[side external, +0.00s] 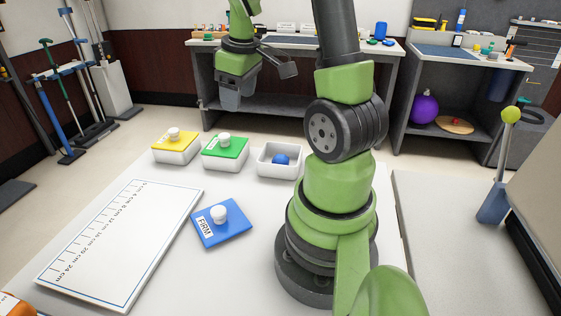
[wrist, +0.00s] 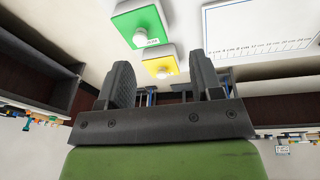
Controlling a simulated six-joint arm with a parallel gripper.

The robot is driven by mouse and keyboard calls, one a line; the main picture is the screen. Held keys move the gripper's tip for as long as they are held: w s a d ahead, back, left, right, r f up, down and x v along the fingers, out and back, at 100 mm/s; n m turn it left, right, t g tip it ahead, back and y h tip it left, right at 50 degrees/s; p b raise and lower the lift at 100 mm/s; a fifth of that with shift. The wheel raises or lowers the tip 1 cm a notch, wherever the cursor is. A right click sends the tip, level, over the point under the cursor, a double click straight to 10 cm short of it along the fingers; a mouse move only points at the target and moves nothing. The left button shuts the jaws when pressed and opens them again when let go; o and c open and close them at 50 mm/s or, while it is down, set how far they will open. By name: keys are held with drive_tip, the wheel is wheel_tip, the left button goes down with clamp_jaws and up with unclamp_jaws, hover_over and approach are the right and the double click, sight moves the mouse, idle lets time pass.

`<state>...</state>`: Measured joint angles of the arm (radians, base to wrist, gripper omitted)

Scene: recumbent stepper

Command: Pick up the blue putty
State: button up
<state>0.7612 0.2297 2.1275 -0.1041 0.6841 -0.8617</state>
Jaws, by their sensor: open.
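The blue putty (side external: 281,159) is a small ball inside an open white box (side external: 278,173), the rightmost of three boxes on the white table. A blue lid (side external: 220,222) with a white knob, labelled FIRM, lies on the table in front of the boxes. My gripper (side external: 229,101) is raised above and behind the boxes, clear of them. In the wrist view my gripper (wrist: 165,82) has its fingers apart with nothing between them. The putty is not in the wrist view.
A yellow-lidded box (side external: 175,146) and a green-lidded box (side external: 224,151) stand left of the open box. A white ruled board (side external: 120,245) lies at the left of the table. A lever with a green knob (side external: 511,115) stands at the right.

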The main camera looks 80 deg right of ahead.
drive_tip(key=n+g+y, duration=0.1)
drive_tip(key=g, duration=0.1)
hover_over(280, 157)
wheel_tip(280, 157, down, 10)
drive_tip(key=r, duration=0.1)
drive_tip(key=shift+n, duration=0.3)
wheel_tip(280, 157, down, 5)
drive_tip(key=shift+s+r, duration=0.1)
drive_tip(key=shift+s, duration=0.05)
drive_tip(key=shift+f, duration=3.15)
drive_tip(key=c, duration=0.7)
